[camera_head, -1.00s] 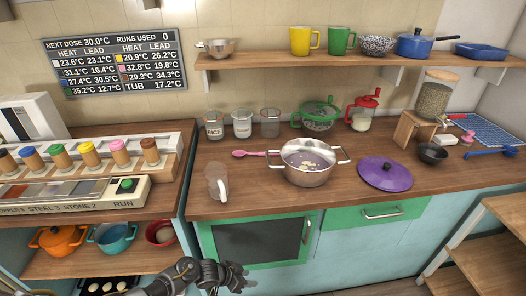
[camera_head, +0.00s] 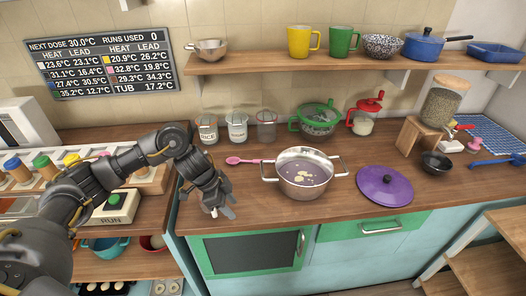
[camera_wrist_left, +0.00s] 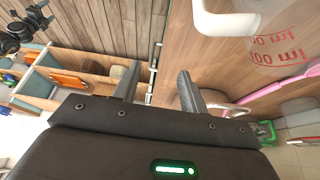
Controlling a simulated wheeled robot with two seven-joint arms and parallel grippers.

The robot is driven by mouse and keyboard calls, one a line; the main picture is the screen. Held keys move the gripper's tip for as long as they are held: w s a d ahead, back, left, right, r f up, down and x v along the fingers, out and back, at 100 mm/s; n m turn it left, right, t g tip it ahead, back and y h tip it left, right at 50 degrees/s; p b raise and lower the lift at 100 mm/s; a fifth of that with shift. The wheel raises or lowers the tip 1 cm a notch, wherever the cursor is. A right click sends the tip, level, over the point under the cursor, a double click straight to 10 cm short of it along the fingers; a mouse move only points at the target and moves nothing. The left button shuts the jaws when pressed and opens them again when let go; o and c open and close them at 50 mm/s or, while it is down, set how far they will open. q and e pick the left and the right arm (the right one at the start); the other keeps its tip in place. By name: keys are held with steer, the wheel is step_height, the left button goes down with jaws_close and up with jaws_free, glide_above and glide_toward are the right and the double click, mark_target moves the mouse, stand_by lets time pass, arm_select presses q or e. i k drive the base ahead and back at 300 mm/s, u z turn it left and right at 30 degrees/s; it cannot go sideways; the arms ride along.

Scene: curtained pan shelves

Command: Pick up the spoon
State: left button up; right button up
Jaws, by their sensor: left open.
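The pink spoon (camera_head: 240,160) lies on the wooden counter, left of the steel pot (camera_head: 303,175). In the left wrist view a pink strip (camera_wrist_left: 285,86), probably the spoon, shows at the right edge behind a clear measuring cup (camera_wrist_left: 275,45). My left gripper (camera_head: 228,205) is open and empty, above the counter's front edge and in front of the spoon. It partly hides the clear measuring cup (camera_head: 208,206). In the left wrist view its two fingers (camera_wrist_left: 157,88) stand apart with nothing between them. A dark jointed part at that view's upper left seems to be my other arm.
Several clear jars (camera_head: 237,127) stand behind the spoon. A green colander (camera_head: 318,122) stands behind the pot. A purple lid (camera_head: 384,185) lies right of the pot. A wall shelf (camera_head: 340,62) with mugs and pans hangs above. The counter between the spoon and gripper is partly clear.

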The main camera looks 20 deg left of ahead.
mark_target(233, 160)
steer(key=i, duration=1.15)
